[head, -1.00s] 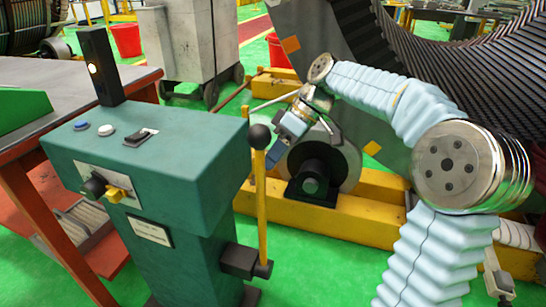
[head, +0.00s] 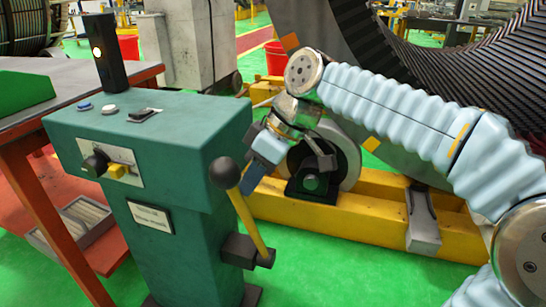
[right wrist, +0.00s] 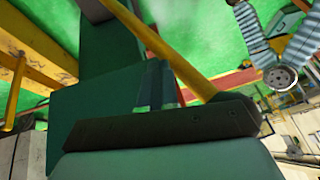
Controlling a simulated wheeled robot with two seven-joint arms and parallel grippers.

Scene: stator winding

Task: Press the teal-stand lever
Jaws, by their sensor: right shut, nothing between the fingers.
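The teal stand (head: 160,190) fills the left half of the head view. Its lever (head: 254,226) is a yellow rod with a black ball knob (head: 226,171), on a dark pivot block at the stand's right side. The lever leans, its knob to the left and close to the stand's top corner. My right gripper (head: 246,183) is shut and empty, its blue fingers right beside the upper rod, just below the knob. In the right wrist view the yellow rod (right wrist: 170,50) crosses diagonally beside the shut fingers (right wrist: 157,85). Exact contact is hard to tell. My left gripper is not in view.
The stand's top carries a blue button, a white button, a switch and a dark lamp post (head: 104,50). A red-edged table (head: 20,155) stands at left. A yellow beam (head: 340,210) and the large stator (head: 330,35) lie behind my right arm. Green floor is clear in front.

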